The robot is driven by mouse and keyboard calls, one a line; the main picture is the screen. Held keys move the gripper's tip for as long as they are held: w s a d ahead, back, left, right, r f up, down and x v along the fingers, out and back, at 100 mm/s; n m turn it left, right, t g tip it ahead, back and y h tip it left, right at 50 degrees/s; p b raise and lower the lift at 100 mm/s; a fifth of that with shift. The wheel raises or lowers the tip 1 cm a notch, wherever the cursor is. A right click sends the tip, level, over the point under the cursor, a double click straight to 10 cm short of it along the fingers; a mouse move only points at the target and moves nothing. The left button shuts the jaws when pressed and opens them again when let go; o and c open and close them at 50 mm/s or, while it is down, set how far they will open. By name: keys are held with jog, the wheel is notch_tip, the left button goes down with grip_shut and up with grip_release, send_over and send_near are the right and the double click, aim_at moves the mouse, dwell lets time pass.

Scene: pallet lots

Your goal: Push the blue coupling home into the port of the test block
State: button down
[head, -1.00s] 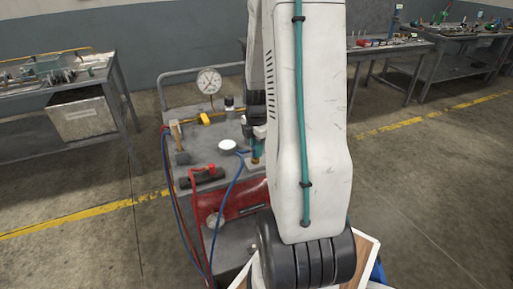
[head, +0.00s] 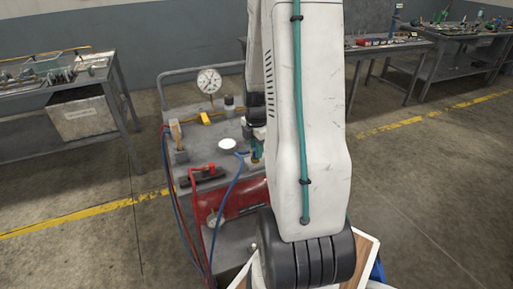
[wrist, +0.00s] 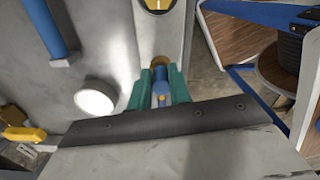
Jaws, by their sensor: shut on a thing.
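My gripper (wrist: 160,88) has teal fingers, shut on the blue coupling (wrist: 160,91). A brass round part (wrist: 161,62) shows just beyond the fingertips, in line with the coupling. I cannot tell whether it is the port's rim or the coupling's own end, nor how deep the coupling sits. The pale grey test block (wrist: 157,35) seems to lie behind it, with a yellow-and-dark round label at the top edge. In the head view my gripper (head: 258,143) is small and partly hidden by my white arm; the coupling and port cannot be made out there.
The grey cart (head: 185,105) carries a pressure gauge (head: 209,80), a white disc (head: 227,144), a red-capped fitting (head: 210,168), and red and blue hoses.

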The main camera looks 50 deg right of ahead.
jog(key=shift+f, duration=0.1)
jog(key=c, duration=1.2)
grip_release()
jog(key=shift+r, duration=3.85)
